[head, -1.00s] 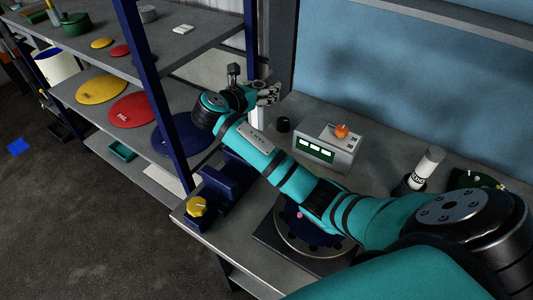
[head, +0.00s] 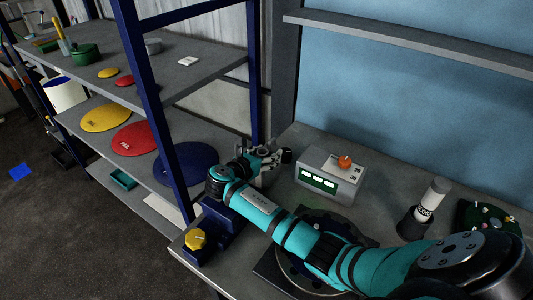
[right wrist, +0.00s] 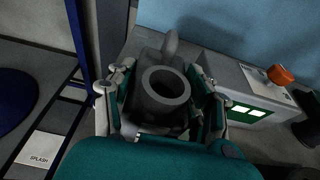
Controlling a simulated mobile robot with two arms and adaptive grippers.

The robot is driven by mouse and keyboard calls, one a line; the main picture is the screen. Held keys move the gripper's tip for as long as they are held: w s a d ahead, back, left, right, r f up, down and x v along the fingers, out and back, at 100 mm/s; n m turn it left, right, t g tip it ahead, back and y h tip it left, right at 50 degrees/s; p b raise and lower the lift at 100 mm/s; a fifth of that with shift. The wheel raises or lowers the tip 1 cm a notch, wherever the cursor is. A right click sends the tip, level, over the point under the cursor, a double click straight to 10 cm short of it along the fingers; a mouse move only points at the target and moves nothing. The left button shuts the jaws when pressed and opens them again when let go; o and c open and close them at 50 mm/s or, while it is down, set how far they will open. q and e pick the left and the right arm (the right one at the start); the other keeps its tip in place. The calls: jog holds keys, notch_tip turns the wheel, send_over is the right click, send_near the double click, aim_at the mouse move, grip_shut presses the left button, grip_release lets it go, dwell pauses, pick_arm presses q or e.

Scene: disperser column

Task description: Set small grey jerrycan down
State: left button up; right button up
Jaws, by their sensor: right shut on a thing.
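The small grey jerrycan (right wrist: 160,112) is between the fingers of my right gripper in the right wrist view, its round open neck facing the camera and its handle behind. My right gripper (right wrist: 163,100) is shut on it. In the head view my right gripper (head: 270,160) is low at the bench's back left, beside the blue upright; the jerrycan is largely hidden there by the hand. I cannot tell whether its base touches the bench. My left gripper is not in view.
A blue fixture with a yellow knob (head: 195,239) is at the front left. A white-and-black cylinder (head: 431,198) stands further right. Shelves (head: 188,72) are at left.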

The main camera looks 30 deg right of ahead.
jog(key=o, duration=1.4)
jog(key=shift+f, duration=0.1)
jog(key=shift+c, duration=0.2)
jog(key=b+v, duration=0.2)
jog(key=v, duration=1)
jog(key=shift+s, duration=0.1)
